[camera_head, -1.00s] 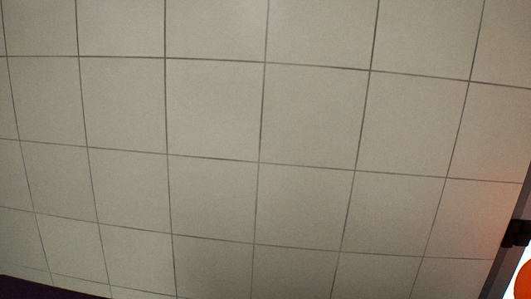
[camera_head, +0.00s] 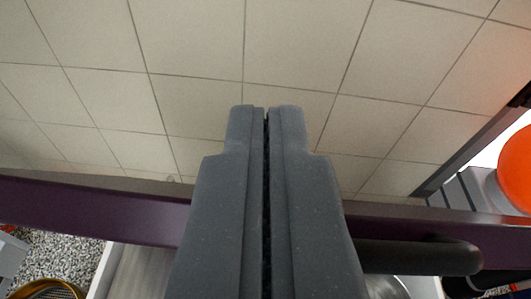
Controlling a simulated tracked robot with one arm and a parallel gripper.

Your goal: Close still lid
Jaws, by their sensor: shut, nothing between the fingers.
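My gripper (camera_head: 266,110) is in the middle of the view with its two grey fingers pressed together and nothing between them. A long dark purple bar (camera_head: 90,208) crosses the view behind the fingers. It may be an edge of the lid, but I cannot tell. A dark rounded bar like a handle (camera_head: 425,256) sticks out to the right of the fingers, just below the purple bar. My fingers hide the middle of the purple bar and the left end of the handle. I cannot tell whether they touch either one.
A tiled ceiling (camera_head: 190,100) fills the upper view. At lower left are a speckled surface (camera_head: 60,255) and a round gold-rimmed thing (camera_head: 48,290). A shiny metal thing (camera_head: 385,288) shows below the handle. An orange round thing (camera_head: 516,170) is at the right edge.

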